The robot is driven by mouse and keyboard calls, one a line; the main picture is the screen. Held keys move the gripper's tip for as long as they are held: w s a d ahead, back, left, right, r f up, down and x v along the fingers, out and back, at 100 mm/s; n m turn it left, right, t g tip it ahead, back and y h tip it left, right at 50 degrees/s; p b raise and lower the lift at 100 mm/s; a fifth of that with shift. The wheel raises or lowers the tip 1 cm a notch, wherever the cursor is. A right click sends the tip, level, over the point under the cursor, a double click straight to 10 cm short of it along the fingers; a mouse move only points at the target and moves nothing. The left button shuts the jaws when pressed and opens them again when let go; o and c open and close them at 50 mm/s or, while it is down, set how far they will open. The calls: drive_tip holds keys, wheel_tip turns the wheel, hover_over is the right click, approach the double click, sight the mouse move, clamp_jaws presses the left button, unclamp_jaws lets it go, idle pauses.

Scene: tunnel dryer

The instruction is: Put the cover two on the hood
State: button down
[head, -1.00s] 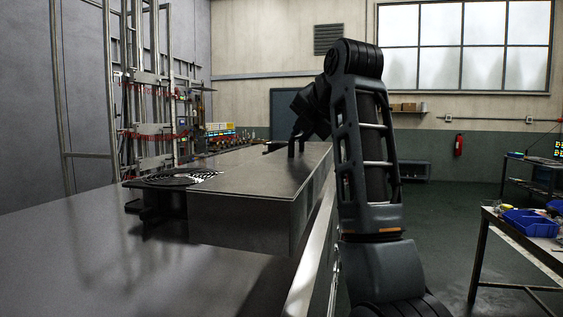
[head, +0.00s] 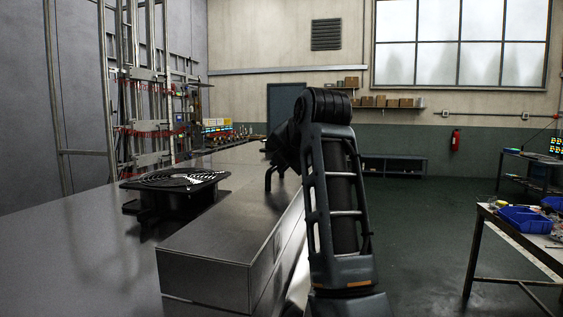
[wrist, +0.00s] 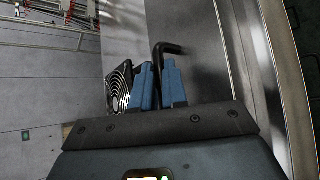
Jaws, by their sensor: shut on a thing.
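The cover two (head: 205,272) is a long grey metal box with black bar handles. In the head view it lies along the right edge of the hood (head: 100,255), a broad shiny steel top. I cannot tell whether its underside touches the hood. My gripper (wrist: 158,82) has two blue fingers closed around the black handle (wrist: 170,48) in the wrist view. The cover's top (wrist: 180,20) runs beneath the fingers there.
A black fan (head: 175,180) with a round grille stands on the hood left of the cover, close to its side. It also shows in the wrist view (wrist: 119,87). A workbench (head: 510,225) with blue bins (head: 525,218) stands at right. Floor between is clear.

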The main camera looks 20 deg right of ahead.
drive_tip(key=c, duration=1.6)
unclamp_jaws()
drive_tip(key=shift+f, duration=0.1)
drive_tip(key=o, duration=0.5)
drive_tip(key=shift+c, duration=0.2)
drive_tip(key=b+v, duration=0.1)
drive_tip(key=v, duration=1.1)
drive_tip(key=shift+b, duration=0.3)
